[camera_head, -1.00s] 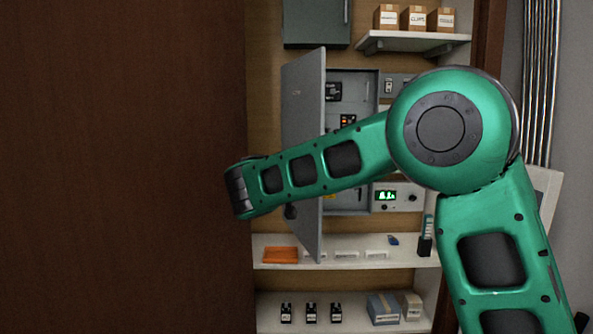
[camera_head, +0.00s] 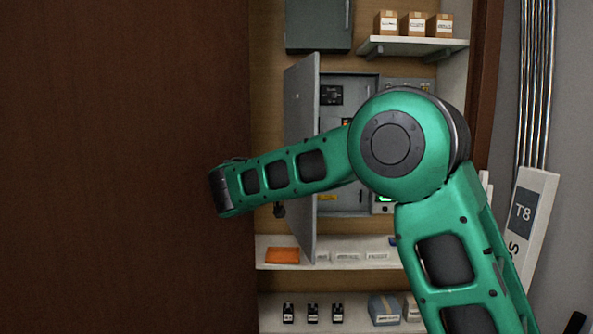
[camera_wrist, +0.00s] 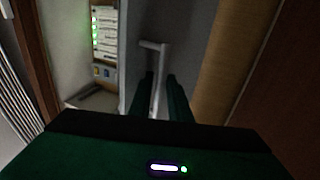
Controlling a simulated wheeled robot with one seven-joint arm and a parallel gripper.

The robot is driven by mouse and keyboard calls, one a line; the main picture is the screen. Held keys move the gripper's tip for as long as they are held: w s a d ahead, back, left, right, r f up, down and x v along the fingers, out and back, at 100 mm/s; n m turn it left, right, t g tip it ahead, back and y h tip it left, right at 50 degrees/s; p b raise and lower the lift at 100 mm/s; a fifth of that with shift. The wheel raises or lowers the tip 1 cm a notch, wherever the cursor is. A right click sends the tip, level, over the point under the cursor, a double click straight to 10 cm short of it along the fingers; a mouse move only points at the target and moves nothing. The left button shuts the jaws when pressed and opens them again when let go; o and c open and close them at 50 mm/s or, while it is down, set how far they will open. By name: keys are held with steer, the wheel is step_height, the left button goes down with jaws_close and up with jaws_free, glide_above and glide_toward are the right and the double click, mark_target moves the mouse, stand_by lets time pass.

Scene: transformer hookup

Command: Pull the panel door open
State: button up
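The grey panel door (camera_head: 300,165) stands partly open in the head view, hinged at its left edge, its free edge swung out toward me. The grey cabinet (camera_head: 345,203) behind it shows its inside to the right of the door. In the wrist view, the pale bar handle (camera_wrist: 158,75) runs between the two dark green fingers of my gripper (camera_wrist: 163,95). The fingers lie close along both sides of the handle and appear shut on it. In the head view my arm covers part of the door and cabinet, and the fingers and handle cannot be made out.
A shelf (camera_head: 345,263) below the door holds an orange item (camera_head: 282,255) and small white parts. A shelf with boxes (camera_head: 412,46) is at the upper right. A large brown panel (camera_head: 120,160) fills the left.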

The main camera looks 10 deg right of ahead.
steer(key=v, duration=1)
steer(key=shift+s+a, duration=0.25)
steer(key=shift+d+f, duration=0.1)
steer(key=shift+f, duration=0.05)
